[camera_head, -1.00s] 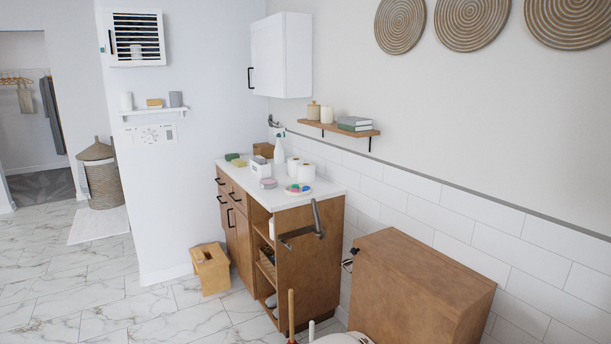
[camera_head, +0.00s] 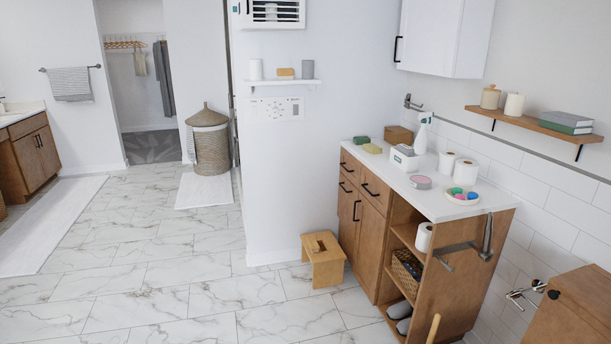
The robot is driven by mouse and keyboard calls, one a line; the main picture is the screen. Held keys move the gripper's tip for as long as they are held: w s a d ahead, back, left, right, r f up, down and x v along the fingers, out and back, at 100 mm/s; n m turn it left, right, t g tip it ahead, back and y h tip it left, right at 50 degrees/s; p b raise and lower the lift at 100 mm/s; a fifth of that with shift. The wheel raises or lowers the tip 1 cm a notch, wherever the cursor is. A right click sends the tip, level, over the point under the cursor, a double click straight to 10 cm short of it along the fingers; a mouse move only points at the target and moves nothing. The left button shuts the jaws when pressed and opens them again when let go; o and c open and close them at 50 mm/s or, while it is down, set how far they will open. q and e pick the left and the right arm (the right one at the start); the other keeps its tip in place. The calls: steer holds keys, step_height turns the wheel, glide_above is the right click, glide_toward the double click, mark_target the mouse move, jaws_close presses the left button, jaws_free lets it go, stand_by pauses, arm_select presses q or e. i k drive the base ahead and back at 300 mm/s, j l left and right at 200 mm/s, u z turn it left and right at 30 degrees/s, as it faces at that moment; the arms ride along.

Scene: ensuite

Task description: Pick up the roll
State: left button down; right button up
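Two white paper rolls stand on the white counter top (camera_head: 432,205). One roll (camera_head: 446,162) is at the back, and the other roll (camera_head: 466,172) is close beside it, nearer the right edge. A third white roll (camera_head: 423,237) shows in the upper open shelf of the wooden cabinet (camera_head: 450,290), partly hidden by the cabinet side. Neither of my grippers is in view.
On the counter are a spray bottle (camera_head: 421,136), a tissue box (camera_head: 404,158), a pink tin (camera_head: 420,182) and a dish of coloured pieces (camera_head: 460,195). A grey metal bar (camera_head: 486,238) juts from the cabinet side. A wooden stool (camera_head: 323,259) stands left; the tiled floor (camera_head: 180,290) is clear.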

mark_target(466, 170)
steer(key=i+j, duration=0.15)
steer(key=i, duration=0.35)
steer(key=i+j, duration=0.15)
steer(key=i, duration=0.35)
steer(key=i+j, duration=0.1)
steer(key=i, duration=0.4)
steer(key=i+l+z, duration=0.25)
steer(key=i+z, duration=0.15)
steer(key=i, duration=0.3)
steer(key=i+z, duration=0.45)
steer(key=i, duration=0.3)
steer(key=i+j+z, duration=0.2)
steer(key=i+z, duration=0.2)
steer(key=i, duration=0.65)
